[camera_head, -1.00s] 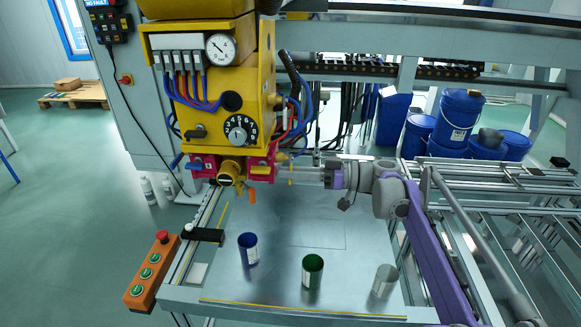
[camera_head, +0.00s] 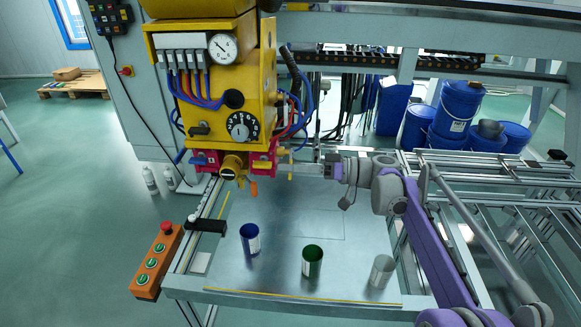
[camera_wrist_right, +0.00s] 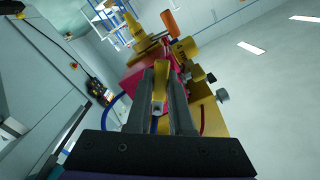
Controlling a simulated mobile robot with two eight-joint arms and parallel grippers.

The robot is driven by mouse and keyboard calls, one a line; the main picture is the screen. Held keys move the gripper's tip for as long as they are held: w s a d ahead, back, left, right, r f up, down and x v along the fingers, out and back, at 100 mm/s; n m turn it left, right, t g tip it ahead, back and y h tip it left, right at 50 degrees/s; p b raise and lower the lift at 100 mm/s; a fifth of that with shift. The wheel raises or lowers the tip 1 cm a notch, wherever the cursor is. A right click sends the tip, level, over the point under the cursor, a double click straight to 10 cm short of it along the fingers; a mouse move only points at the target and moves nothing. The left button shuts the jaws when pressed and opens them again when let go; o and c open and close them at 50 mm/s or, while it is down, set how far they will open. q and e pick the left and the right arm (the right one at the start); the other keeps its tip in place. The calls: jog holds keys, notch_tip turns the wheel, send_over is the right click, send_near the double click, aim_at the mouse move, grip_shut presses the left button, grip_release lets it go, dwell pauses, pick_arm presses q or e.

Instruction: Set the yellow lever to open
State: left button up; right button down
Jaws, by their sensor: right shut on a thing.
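The yellow lever (camera_head: 290,164) is on the right side of the yellow machine head (camera_head: 204,98), beside a red valve block (camera_head: 262,161). My right gripper (camera_head: 293,167) reaches in from the right and is shut on the lever. In the right wrist view the lever (camera_wrist_right: 160,84) lies between the two grey fingers, with the red block (camera_wrist_right: 146,80) behind it. The lever is seen small in the head view, and the fingers cover part of it in the wrist view. My left gripper is not in view.
An orange handle (camera_head: 254,188) hangs below the machine head. A blue cup (camera_head: 250,239), a green cup (camera_head: 312,261) and a grey cup (camera_head: 382,271) stand on the metal table (camera_head: 290,283) below. An orange button box (camera_head: 157,262) sits at its left edge. Blue and red hoses hang near the gripper.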

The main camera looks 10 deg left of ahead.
jog(key=c, duration=0.8)
grip_release()
jog(key=d, duration=1.1)
jog(key=shift+p, duration=0.3)
jog(key=shift+a, duration=0.1)
